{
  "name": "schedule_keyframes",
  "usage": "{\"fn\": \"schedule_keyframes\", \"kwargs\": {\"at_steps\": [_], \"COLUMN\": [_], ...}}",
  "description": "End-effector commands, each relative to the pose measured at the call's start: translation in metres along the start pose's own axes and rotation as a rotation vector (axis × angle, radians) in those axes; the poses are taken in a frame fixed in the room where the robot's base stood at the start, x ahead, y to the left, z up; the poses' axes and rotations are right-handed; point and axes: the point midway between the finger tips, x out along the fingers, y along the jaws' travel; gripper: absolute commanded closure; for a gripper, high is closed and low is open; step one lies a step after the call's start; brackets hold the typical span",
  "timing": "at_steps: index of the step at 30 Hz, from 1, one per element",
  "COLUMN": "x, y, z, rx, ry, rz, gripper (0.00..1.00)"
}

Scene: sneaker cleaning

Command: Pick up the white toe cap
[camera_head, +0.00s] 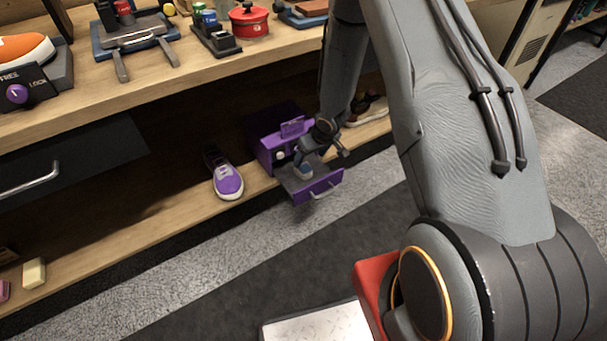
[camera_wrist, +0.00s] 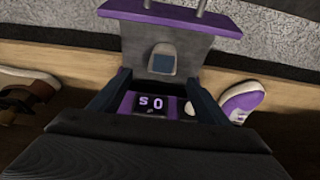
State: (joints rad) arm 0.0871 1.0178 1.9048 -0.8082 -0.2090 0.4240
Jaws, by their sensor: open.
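A purple box (camera_head: 268,148) stands on the lower shelf with its front drawer (camera_head: 318,188) pulled open. A small pale piece with a blue-grey patch, which looks like the white toe cap (camera_wrist: 162,58), lies in the drawer; it also shows in the head view (camera_head: 303,172). My gripper (camera_head: 320,157) is over the open drawer, fingers pointing down toward it. In the wrist view my gripper (camera_wrist: 158,84) has its fingers spread, with the cap ahead between them and apart from both. Nothing is held.
A purple sneaker (camera_head: 228,181) stands left of the box; it shows in the wrist view (camera_wrist: 242,98). A brown shoe (camera_head: 370,112) is to the right on the shelf. The box's lit display (camera_wrist: 151,104) and white knob (camera_wrist: 190,109) sit close to my fingers. The upper bench (camera_head: 190,80) overhangs the shelf.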

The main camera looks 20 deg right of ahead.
Motion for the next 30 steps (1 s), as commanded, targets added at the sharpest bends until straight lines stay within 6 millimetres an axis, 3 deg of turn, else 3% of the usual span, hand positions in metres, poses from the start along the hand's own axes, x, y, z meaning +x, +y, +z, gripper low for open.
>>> {"fn": "schedule_keyframes", "kwargs": {"at_steps": [11,18,26,30], "x": [0.035,0.068,0.072,0.072], "y": [-0.003,-0.006,-0.006,-0.006], "z": [0.004,0.008,0.007,0.007], "rx": [0.0,-0.001,-0.001,0.0], "ry": [-0.001,-0.001,0.0,0.0], "rz": [-0.001,0.0,0.001,0.001], "gripper": [0.3,0.3,0.3,0.51]}}
